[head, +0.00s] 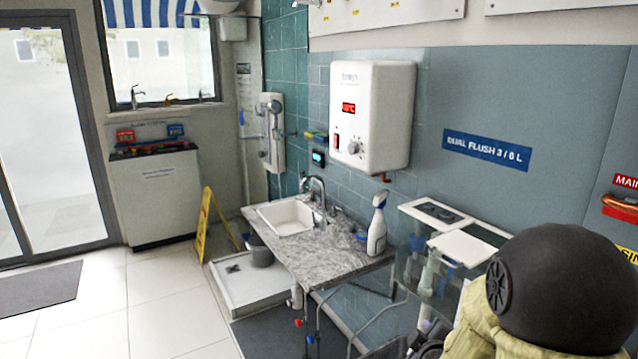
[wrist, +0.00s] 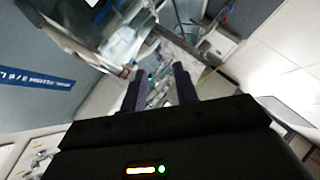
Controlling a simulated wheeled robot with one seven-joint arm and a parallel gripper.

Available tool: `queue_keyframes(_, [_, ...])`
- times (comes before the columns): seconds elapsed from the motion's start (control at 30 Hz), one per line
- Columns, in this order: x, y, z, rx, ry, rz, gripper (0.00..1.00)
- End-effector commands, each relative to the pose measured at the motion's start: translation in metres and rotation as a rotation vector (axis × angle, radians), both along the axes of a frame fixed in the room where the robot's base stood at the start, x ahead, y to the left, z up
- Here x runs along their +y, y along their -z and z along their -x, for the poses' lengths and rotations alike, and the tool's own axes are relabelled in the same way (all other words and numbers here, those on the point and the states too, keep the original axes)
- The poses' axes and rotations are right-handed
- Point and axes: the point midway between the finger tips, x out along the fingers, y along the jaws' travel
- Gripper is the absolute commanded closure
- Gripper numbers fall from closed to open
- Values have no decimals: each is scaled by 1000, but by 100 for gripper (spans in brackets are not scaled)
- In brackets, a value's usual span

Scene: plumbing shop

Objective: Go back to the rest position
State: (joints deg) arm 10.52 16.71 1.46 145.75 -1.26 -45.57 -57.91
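In the wrist view my gripper (wrist: 159,72) shows two dark purple fingers standing apart. The gap between them looks empty, with only blurred background behind it. In the head view my gripper cannot be made out. A marble-topped counter (head: 345,262) with a white basin (head: 287,217) and a tap (head: 318,190) stands near the middle of the head view. A white spray bottle (head: 377,228) stands upright at its right back.
A white water heater (head: 371,115) hangs above the counter. A shelf unit (head: 432,212) stands to its right. A yellow floor sign (head: 205,225) leans beside a shower tray (head: 248,287). White floor tiles (head: 155,310) at the left are clear, apart from a dark mat (head: 40,288).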

Motion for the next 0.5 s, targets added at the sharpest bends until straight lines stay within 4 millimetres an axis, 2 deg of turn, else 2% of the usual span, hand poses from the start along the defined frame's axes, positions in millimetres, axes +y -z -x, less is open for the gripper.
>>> queue_keyframes(0.27, [32,9,49,292,178,-347,70])
queue_keyframes(0.5, [55,9,110,549,428,-571,70])
